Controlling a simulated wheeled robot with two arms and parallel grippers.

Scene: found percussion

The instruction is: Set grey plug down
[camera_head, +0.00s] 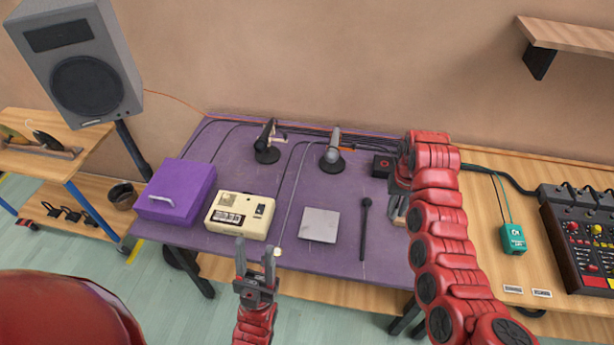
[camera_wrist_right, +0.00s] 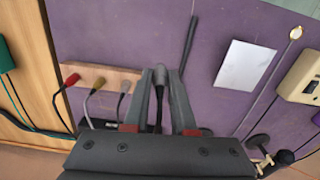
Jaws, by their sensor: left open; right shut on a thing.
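My right gripper (camera_wrist_right: 160,85) is shut on a dark grey plug (camera_wrist_right: 160,76) with a black cable, held over the purple table. In the head view, my right arm and gripper (camera_head: 399,196) hide the plug. Beside it in the wrist view, a wooden strip (camera_wrist_right: 112,72) carries a red plug (camera_wrist_right: 72,80), a yellow plug (camera_wrist_right: 98,84) and a light grey plug (camera_wrist_right: 124,87). I cannot tell whether the held plug touches the strip or table. My left gripper (camera_head: 256,262) is open and empty in front of the purple table (camera_head: 285,203).
Two microphones (camera_head: 333,158) (camera_head: 266,145) stand behind. A mixer (camera_head: 590,240) and green box (camera_head: 513,239) are at right.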

